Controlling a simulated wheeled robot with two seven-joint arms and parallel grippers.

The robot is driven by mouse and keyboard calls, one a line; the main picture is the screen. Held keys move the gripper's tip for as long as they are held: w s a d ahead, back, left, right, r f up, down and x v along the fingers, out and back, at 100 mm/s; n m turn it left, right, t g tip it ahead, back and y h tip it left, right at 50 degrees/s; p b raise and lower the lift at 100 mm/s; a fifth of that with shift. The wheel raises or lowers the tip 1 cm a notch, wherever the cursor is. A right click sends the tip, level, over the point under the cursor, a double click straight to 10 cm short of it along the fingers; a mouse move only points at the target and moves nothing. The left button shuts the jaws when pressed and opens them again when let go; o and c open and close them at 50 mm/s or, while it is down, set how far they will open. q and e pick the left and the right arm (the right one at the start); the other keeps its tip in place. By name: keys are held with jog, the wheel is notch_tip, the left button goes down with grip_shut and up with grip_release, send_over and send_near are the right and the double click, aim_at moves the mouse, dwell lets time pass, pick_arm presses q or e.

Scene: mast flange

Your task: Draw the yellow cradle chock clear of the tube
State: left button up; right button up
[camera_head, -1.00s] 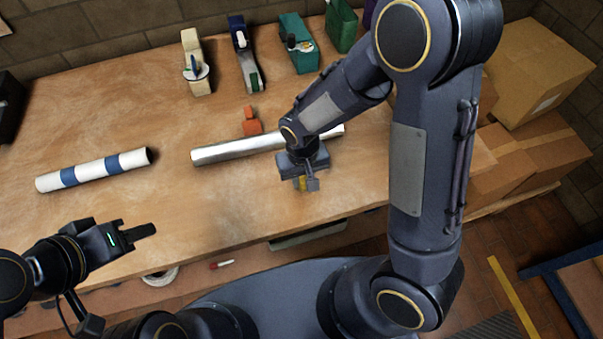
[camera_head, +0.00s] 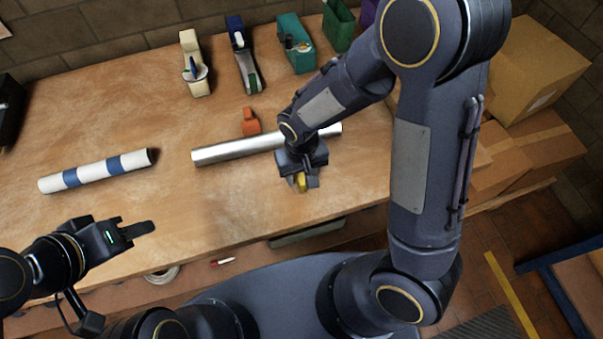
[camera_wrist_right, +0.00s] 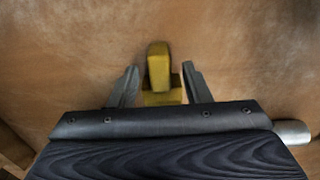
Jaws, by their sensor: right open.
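The yellow cradle chock (camera_head: 301,182) is on the table at the near side of the silver tube (camera_head: 235,148). In the right wrist view the yellow chock (camera_wrist_right: 158,68) stands between the two fingers of my right gripper (camera_wrist_right: 161,70), with a small gap on each side. That gripper is open and points down. The body of my right gripper hides whether the chock touches the tube. One tube end (camera_wrist_right: 293,132) shows beside the gripper body. My left gripper (camera_head: 146,229) is over the table's near left edge, empty, far from the chock; its finger gap is unclear.
An orange chock (camera_head: 251,123) stands at the far side of the tube. A white tube with blue bands (camera_head: 95,171) lies at left. Tape dispensers (camera_head: 195,65) and a teal device (camera_head: 296,45) stand at the back. Bare wood lies between the tube and the front edge.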

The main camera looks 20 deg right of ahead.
jog(key=shift+r+p, duration=1.9)
jog(key=shift+r, duration=0.9)
jog(key=s+d+r+m+t+y, duration=0.1)
jog(key=s+d+r+t+y, duration=0.1)
jog(key=s+d+r, duration=0.2)
jog(key=s+d+r+m+t+y, duration=0.1)
jog(key=s+d+r+t, duration=0.2)
jog(key=s+r, duration=0.6)
notch_tip(320, 180, up, 4)
jog(key=shift+d+r+t+y, duration=0.2)
jog(key=shift+d+t+y, duration=0.15)
jog(key=shift+d, duration=0.8)
